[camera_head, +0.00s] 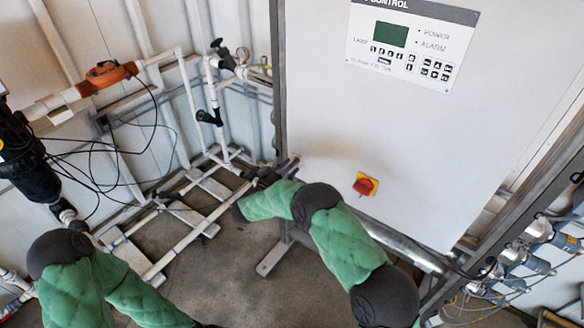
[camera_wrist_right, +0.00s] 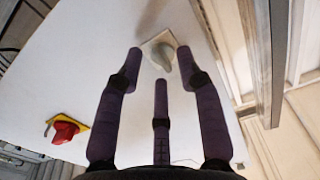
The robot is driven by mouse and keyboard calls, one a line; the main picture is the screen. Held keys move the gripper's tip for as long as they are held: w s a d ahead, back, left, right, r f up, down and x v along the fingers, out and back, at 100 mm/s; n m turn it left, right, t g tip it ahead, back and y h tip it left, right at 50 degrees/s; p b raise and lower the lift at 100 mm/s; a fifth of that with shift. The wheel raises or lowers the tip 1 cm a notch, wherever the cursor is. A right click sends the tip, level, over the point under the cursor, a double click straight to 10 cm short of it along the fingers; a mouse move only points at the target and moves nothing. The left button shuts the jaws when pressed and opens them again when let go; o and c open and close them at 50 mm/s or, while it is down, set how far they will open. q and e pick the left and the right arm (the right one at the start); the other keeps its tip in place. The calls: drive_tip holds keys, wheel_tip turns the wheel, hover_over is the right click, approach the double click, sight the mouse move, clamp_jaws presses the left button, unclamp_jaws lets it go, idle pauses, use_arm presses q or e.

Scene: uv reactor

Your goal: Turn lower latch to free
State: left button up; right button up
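A grey latch (camera_wrist_right: 162,52) on a pale square plate sits on the white cabinet door near its edge, in the right wrist view. I take it as the lower latch; I cannot make it out in the head view. My right gripper (camera_wrist_right: 160,66) is open, its three dark purple fingers spread with the latch just beyond and between the tips. Contact cannot be told. In the head view the right gripper (camera_head: 285,168) is at the cabinet's lower left edge. My left arm shows at the lower left; its gripper fingers are out of frame.
A red rotary switch (camera_head: 365,184) on a yellow plate is on the door (camera_head: 400,130), below the control panel (camera_head: 412,42). White pipes (camera_head: 190,100) and a black filter housing (camera_head: 22,155) stand at the left. Lamp ends and cables (camera_head: 515,255) are at the right.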

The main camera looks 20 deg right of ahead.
drive_tip(key=shift+w+d, duration=0.3)
drive_tip(key=shift+d, duration=0.1)
clamp_jaws()
drive_tip(key=shift+w+a+f+m+b, duration=0.1)
drive_tip(key=shift+f+m+b, duration=0.05)
drive_tip(key=shift+m+b, duration=3.9)
drive_tip(key=shift+a+f+m+b, duration=0.15)
drive_tip(key=shift+m+b, duration=2.9)
drive_tip(key=shift+m, duration=1.9)
drive_tip(key=shift+d, duration=0.15)
